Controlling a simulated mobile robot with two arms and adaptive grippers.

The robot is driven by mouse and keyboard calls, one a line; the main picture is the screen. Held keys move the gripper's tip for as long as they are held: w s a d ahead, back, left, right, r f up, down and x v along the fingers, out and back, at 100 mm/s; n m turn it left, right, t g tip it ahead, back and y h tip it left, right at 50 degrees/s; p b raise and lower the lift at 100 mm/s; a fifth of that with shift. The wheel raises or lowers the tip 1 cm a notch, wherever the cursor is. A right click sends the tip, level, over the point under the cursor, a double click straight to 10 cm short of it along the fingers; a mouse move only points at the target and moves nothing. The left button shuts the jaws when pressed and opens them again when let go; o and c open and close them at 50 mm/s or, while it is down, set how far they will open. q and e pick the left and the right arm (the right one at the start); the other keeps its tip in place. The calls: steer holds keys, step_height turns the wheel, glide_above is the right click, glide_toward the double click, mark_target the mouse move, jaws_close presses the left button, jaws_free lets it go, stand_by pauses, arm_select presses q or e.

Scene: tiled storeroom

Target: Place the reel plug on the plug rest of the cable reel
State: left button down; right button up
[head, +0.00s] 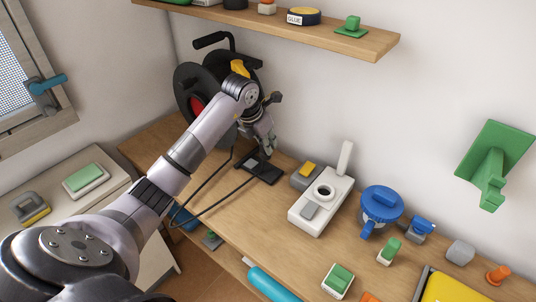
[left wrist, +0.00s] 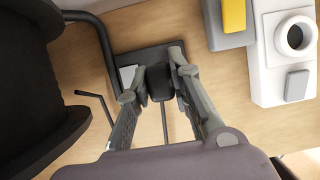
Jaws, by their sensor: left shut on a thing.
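The cable reel (head: 188,82), a black drum with a red centre and a black handle, stands on the bench behind my left arm; its black side fills the left of the left wrist view (left wrist: 25,85). My left gripper (head: 266,148) is shut on the dark reel plug, which shows between its fingers (left wrist: 160,82) in the left wrist view. A thin black cable trails from it. A flat dark plate (head: 266,175) with a grey piece lies below the gripper, beside the reel; it seems to be the plug rest. I cannot tell whether the plug touches it.
A shelf (head: 330,38) hangs above. A black cable loop (head: 185,208) hangs towards the bench's front edge.

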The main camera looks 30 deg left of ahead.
mark_target(267, 157)
arm_select(q)
steer(key=x, duration=0.3)
steer(key=shift+s+p, duration=0.15)
steer(key=shift+p, duration=0.15)
step_height(267, 157, down, 4)
steer(key=shift+s+d+r+p, duration=0.1)
steer(key=shift+r+p, duration=0.15)
steer(key=shift+p, duration=0.15)
steer(key=shift+w+f+p, duration=0.2)
steer(key=shift+w+p, duration=0.05)
steer(key=shift+p, duration=0.05)
steer(key=shift+f, duration=0.35)
steer(key=c, duration=1.5)
jaws_free()
steer(key=shift+o, duration=0.2)
steer(key=shift+r, duration=0.1)
steer(key=shift+r, duration=0.3)
steer(key=b+v, duration=0.1)
steer(key=v, duration=1)
steer(key=shift+s+r, duration=0.25)
